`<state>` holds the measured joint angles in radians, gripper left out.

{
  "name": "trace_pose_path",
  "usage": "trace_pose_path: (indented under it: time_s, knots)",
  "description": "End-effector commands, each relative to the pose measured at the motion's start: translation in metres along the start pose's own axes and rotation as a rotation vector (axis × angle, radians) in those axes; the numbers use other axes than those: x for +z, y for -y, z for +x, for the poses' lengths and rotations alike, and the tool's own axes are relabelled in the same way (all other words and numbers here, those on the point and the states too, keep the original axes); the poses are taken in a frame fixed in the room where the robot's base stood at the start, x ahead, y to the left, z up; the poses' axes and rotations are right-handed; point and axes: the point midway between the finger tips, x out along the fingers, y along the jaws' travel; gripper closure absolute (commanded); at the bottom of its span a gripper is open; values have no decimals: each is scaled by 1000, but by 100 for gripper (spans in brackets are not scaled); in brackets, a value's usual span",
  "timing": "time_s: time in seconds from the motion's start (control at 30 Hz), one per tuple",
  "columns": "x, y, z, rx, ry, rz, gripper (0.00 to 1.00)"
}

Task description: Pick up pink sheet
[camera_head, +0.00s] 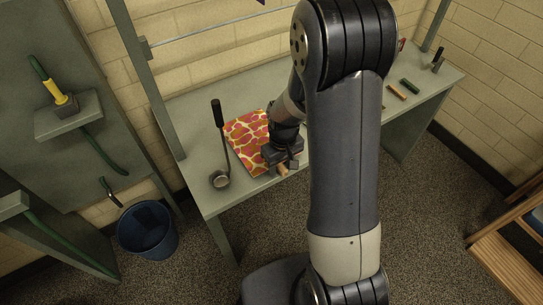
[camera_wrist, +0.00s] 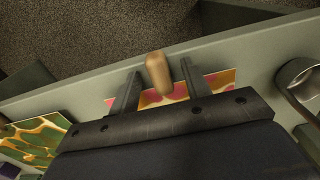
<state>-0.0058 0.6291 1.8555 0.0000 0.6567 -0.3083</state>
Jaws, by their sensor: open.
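The pink sheet (camera_head: 243,131), marbled in pink, red and yellow, lies on the grey-green bench near its left end. In the wrist view a strip of it (camera_wrist: 181,94) shows between and beside the fingers; my gripper hides the rest. My gripper (camera_head: 284,168) is over the sheet's right front part, near the bench's front edge. Its fingers (camera_wrist: 161,68) are apart, with a short tan wooden piece (camera_wrist: 157,71) between them. I see gaps on both sides of that piece. I cannot tell whether it is fixed to the sheet.
A ladle (camera_head: 221,178) lies just left of the sheet; its bowl (camera_wrist: 304,84) is at the wrist view's right. A green and yellow sheet (camera_wrist: 38,138) is at that view's left. Small tools (camera_head: 397,91) lie farther right. A blue bucket (camera_head: 147,230) stands on the floor.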

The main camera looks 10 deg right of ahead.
Motion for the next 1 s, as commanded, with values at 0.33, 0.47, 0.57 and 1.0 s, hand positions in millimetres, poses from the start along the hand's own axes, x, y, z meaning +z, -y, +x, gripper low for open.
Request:
trace_pose_path:
  time_s: [0.33, 0.47, 0.57, 1.0]
  knots:
    - [0, 0, 0, 0, 0, 0, 72]
    - [0, 0, -1, 0, 0, 0, 82]
    - [0, 0, -1, 0, 0, 0, 91]
    - [0, 0, -5, 0, -1, 0, 100]
